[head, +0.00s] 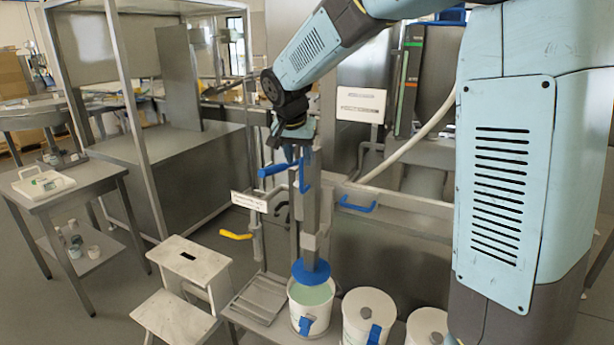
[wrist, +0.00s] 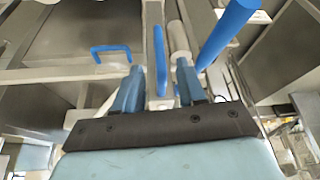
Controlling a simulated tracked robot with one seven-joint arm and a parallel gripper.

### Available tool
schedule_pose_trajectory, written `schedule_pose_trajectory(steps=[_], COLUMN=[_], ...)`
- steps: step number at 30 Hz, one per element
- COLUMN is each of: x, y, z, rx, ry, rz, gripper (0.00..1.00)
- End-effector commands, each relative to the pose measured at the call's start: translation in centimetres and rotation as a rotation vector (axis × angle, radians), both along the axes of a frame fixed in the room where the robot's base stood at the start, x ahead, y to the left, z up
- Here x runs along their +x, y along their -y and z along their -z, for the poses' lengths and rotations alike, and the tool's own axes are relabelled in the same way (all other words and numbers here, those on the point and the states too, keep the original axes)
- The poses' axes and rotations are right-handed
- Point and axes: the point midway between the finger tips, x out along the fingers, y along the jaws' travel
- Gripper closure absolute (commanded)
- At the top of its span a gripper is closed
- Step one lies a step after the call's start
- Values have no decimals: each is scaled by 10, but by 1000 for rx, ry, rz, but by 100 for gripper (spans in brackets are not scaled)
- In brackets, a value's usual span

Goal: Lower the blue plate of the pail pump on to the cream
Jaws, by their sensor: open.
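The blue plate (head: 311,271) hangs at the bottom of the pump's grey column (head: 311,215), over the open white pail (head: 310,308). Pale green cream (head: 311,294) shows in the pail below the plate; I cannot tell whether they touch. A blue handle (head: 276,170) sticks out to the left near the column's top. My gripper (head: 291,152) is at the column's top, pointing down near the blue handle parts. In the wrist view my gripper (wrist: 155,82) is open, with an upright blue bar (wrist: 160,60) between or just beyond its fingers; I cannot tell which.
Two lidded white pails (head: 368,312) stand right of the open pail. A white step stool (head: 185,290) stands left. A yellow handle (head: 236,236) sticks out left of the pump. A blue handle (head: 358,205) is right of the column.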

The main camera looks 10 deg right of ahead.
Motion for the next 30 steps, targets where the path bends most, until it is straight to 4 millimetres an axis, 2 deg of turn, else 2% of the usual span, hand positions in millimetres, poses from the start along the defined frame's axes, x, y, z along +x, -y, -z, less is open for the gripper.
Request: schedule_pose_trajectory(steps=[6,13,18,26,30], x=[13,24,27,27,27], y=[6,10,12,12,12], z=[36,62,69,70,70], rx=[-1,-1,1,2,2], ry=[-2,0,2,1,1], rz=[2,1,1,1,1], gripper=[60,60,60,60,70])
